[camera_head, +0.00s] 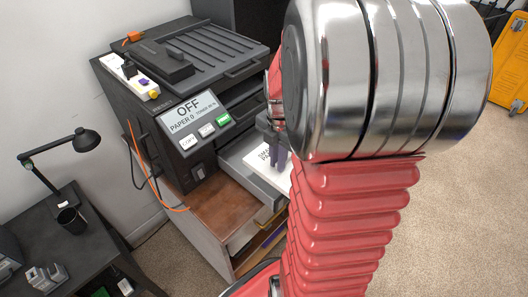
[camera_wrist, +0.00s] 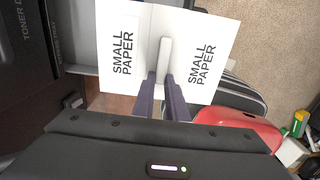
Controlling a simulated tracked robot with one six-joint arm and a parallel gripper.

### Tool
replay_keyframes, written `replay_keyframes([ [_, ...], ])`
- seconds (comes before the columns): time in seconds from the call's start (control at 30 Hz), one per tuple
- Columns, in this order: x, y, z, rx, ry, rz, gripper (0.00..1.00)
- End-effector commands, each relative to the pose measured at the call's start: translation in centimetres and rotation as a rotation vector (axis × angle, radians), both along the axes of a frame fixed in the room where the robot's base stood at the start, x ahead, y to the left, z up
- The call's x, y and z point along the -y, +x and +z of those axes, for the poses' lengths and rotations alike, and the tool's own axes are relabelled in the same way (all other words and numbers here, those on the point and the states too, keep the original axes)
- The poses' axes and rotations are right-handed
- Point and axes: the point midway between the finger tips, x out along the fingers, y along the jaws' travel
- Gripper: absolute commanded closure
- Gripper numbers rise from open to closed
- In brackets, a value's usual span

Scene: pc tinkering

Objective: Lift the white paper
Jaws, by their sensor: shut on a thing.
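The white paper (camera_wrist: 122,45) carries the printed words "SMALL PAPER" on both halves, with a raised white strip along its middle in the wrist view. My gripper (camera_wrist: 164,85) is shut on that strip, with a dark finger on either side. In the head view the paper (camera_head: 258,157) shows at the printer's pulled-out grey tray, partly hidden behind my gripper (camera_head: 277,155) and arm. I cannot tell whether the paper touches the tray.
The black printer (camera_head: 170,115) reads "OFF" and "PAPER 0". Its grey tray (camera_head: 240,170) sits above a brown wooden cabinet (camera_head: 215,208). An orange cable (camera_head: 147,180) hangs at its left. A dark desk with a lamp (camera_head: 80,140) stands at left. Carpet (camera_head: 460,190) at right is open.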

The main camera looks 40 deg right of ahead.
Motion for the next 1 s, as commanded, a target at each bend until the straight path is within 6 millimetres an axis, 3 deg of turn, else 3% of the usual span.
replay_keyframes([
  [0.2,0.8,-5.2,0.1,0.001,-0.001,-0.006,1.0],
  [0.4,1.3,-8.7,0.1,0.001,-0.001,-0.005,1.0],
  [0.63,1.5,-10.5,0.0,0.001,-0.001,-0.001,1.0],
  [1.0,1.6,-10.8,0.0,0.001,-0.001,0.0,1.0],
])
